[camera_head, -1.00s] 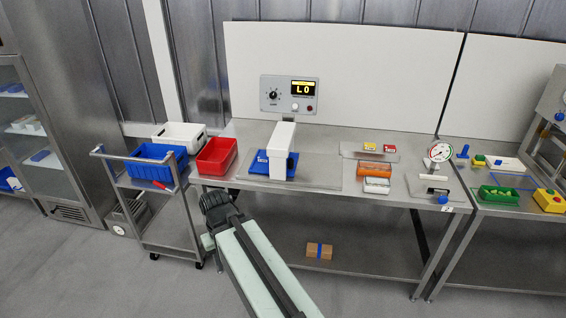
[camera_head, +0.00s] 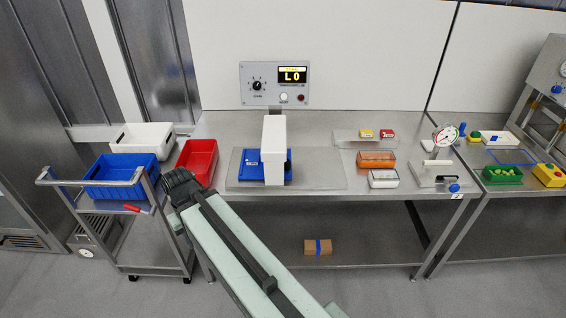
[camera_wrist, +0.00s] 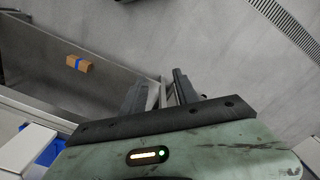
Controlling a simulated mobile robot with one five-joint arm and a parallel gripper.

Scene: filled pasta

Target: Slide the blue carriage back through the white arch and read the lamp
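The blue carriage (camera_head: 250,166) lies flat on the bench plate, under and to both sides of the white arch (camera_head: 273,150); the arch hides its middle. The grey panel (camera_head: 265,72) behind has a display reading L0 (camera_head: 292,75), a knob, a pale round button or lamp (camera_head: 283,97) and a dark red one (camera_head: 301,98); I cannot tell whether either is lit. My gripper (camera_head: 178,180) is at the bench's front left edge, left of the carriage and apart from it. In the wrist view its fingers (camera_wrist: 160,90) stand apart with nothing between them.
A red bin (camera_head: 197,158) sits just behind my gripper. A cart at left holds a blue crate (camera_head: 120,178) and a white bin (camera_head: 143,138). Orange (camera_head: 376,159) and white boxes and a gauge (camera_head: 445,136) stand right of the arch. A taped carton (camera_head: 318,247) is on the lower shelf.

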